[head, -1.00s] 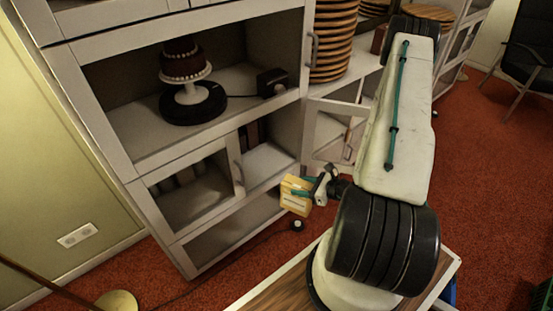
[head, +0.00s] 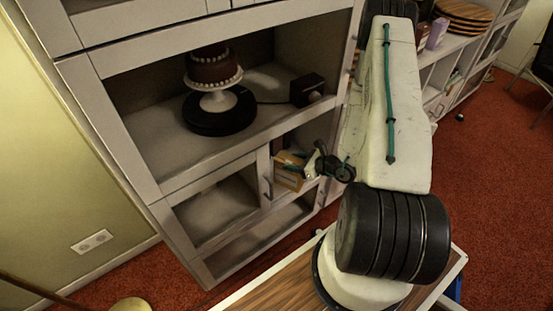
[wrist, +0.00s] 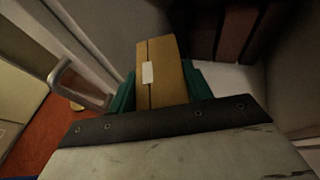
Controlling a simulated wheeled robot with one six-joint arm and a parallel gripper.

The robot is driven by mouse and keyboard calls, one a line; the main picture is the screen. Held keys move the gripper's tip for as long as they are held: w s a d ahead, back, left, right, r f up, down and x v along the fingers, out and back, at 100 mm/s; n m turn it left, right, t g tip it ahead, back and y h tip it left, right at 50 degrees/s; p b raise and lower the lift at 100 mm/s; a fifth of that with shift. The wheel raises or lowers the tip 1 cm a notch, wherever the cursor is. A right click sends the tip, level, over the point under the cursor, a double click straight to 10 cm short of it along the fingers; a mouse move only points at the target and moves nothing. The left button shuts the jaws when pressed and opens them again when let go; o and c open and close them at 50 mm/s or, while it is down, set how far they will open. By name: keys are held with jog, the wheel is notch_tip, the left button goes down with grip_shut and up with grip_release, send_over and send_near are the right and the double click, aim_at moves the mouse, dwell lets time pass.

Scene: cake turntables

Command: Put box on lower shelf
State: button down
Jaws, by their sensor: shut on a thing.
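My gripper (head: 300,163) is shut on a small tan cardboard box (head: 289,178) with a white label. In the wrist view the box (wrist: 162,62) sits between the two green fingers (wrist: 158,88) and points away from me. In the head view it is at the open right half of the cabinet's lower compartment, beside the left door's edge. The pale lower shelf (wrist: 228,80) shows to the right of the box in the wrist view. The box and gripper hide much of this opening in the head view, and I cannot tell whether the box touches the shelf.
Dark brown upright items (wrist: 236,32) stand deeper in the compartment. A door handle (wrist: 68,82) is close on the left. The shelf above holds a cake (head: 214,68) on a black turntable (head: 219,114) and a black device (head: 307,90). Bare shelf shows right of the box.

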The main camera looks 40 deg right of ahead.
jog(key=w, duration=1)
notch_tip(320, 180, down, 7)
jog(key=w, duration=0.1)
jog(key=shift+a, duration=0.2)
jog(key=shift+f, duration=0.15)
jog(key=c, duration=0.6)
grip_release()
jog(key=v, duration=1.2)
jog(key=shift+r, duration=0.2)
